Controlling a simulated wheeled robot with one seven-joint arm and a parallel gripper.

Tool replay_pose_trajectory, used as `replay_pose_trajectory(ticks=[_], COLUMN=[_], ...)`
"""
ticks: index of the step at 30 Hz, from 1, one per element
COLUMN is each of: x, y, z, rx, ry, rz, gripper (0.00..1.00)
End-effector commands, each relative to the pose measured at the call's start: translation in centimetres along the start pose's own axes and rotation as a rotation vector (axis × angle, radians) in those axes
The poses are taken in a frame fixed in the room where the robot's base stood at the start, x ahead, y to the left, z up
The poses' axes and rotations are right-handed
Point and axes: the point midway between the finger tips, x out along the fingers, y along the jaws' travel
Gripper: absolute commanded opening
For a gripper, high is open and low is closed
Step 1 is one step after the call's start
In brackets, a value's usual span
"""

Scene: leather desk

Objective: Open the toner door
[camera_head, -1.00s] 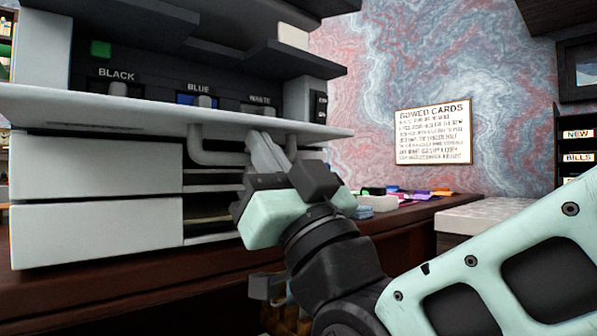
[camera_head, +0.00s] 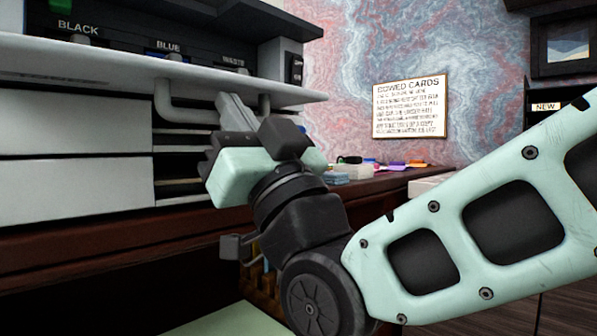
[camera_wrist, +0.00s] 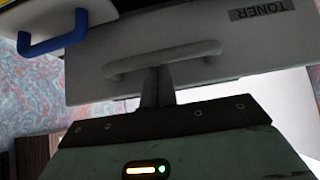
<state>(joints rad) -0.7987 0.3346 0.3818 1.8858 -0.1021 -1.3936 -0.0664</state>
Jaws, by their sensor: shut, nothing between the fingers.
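The toner door (camera_head: 90,72) is a white panel standing out nearly level from the machine in the head view, with the BLACK, BLUE and WASTE bays showing above it. A pale bar handle (camera_head: 172,112) hangs from its underside. In the wrist view the door (camera_wrist: 215,72) carries an upside-down TONER label and the handle (camera_wrist: 150,62). My gripper (camera_head: 226,97) is shut and empty, its fingers pointing up under the door by the handle. In the wrist view the fingertips (camera_wrist: 157,72) overlap the handle; I cannot tell whether they touch it or the door.
White drawer fronts (camera_head: 75,145) lie below the door at left. Small coloured items (camera_head: 400,164) lie on the desk to the right, under a BOWED CARDS sign (camera_head: 411,108) on the wall. A blue handle (camera_wrist: 55,38) shows at upper left in the wrist view.

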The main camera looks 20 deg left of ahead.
Motion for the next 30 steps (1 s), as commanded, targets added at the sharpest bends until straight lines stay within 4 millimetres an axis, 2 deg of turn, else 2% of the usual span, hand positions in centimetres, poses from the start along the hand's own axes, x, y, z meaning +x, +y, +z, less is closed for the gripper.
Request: replay_pose_trajectory(ticks=[4, 7, 21, 25, 30], x=[-0.8, -2.2, -13.1, -15.3, -17.0], y=[0.0, 0.1, 0.1, 0.0, 0.0], z=[0.0, 0.0, 0.1, 0.1, 0.0], rx=[0.0, -0.001, 0.001, 0.001, 0.0], ry=[-0.003, -0.004, -0.006, -0.004, -0.001], rz=[0.0, 0.0, 0.001, 0.0, 0.001], gripper=[0.0, 0.0, 0.0, 0.0, 0.0])
